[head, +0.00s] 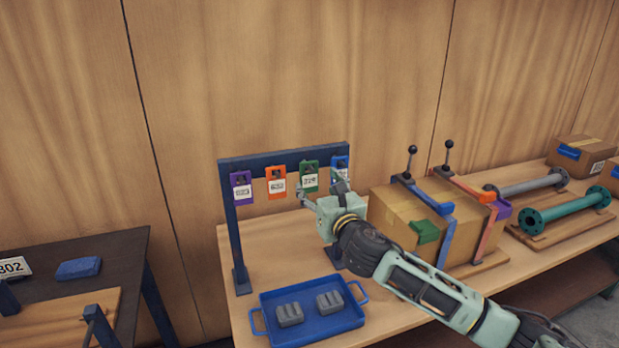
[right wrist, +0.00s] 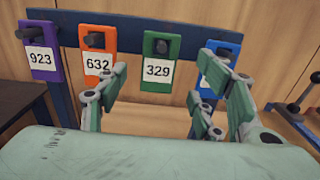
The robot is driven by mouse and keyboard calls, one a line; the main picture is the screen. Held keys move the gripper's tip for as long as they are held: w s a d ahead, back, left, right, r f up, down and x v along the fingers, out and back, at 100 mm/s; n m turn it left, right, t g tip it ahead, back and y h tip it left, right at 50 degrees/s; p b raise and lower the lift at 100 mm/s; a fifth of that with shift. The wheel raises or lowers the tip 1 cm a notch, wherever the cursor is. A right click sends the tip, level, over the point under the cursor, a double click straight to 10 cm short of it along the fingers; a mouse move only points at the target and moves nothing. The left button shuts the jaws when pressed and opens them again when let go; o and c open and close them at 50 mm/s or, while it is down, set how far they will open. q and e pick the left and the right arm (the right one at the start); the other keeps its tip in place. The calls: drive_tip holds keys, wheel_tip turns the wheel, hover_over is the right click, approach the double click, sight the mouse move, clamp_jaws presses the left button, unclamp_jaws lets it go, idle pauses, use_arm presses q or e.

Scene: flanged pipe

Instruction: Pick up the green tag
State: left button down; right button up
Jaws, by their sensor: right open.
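The green tag (head: 310,177) hangs on the blue rack, third from the left, between an orange and a blue tag. In the right wrist view the green tag (right wrist: 160,62) hangs from a dark peg and reads 329. My right gripper (head: 324,192) is open in front of the rack, just below and in front of the tag. In the right wrist view the open fingers (right wrist: 165,95) stand to either side of the green tag's lower part, nearer the camera and holding nothing. The right fingers partly cover the blue tag (right wrist: 232,52). My left gripper is not in view.
A purple tag (head: 241,188) reading 923 and an orange tag (head: 276,182) reading 632 hang on the rack (head: 234,240). A blue tray (head: 309,333) with two grey blocks stands below. A clamped cardboard box (head: 396,209) is close at the right of my gripper.

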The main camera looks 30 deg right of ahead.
sight(310, 175)
drive_tip(key=shift+x, duration=0.8)
drive_tip(key=p+x, duration=0.1)
drive_tip(key=x, duration=0.1)
drive_tip(key=p+x, duration=0.1)
drive_tip(key=x, duration=0.1)
drive_tip(key=shift+r, duration=0.4)
drive_tip(key=shift+w+f, duration=0.2)
drive_tip(key=shift+w, duration=0.4)
drive_tip(key=shift+s, duration=0.1)
drive_tip(key=shift+c, duration=0.4)
drive_tip(key=shift+c, duration=1)
drive_tip(key=c, duration=0.8)
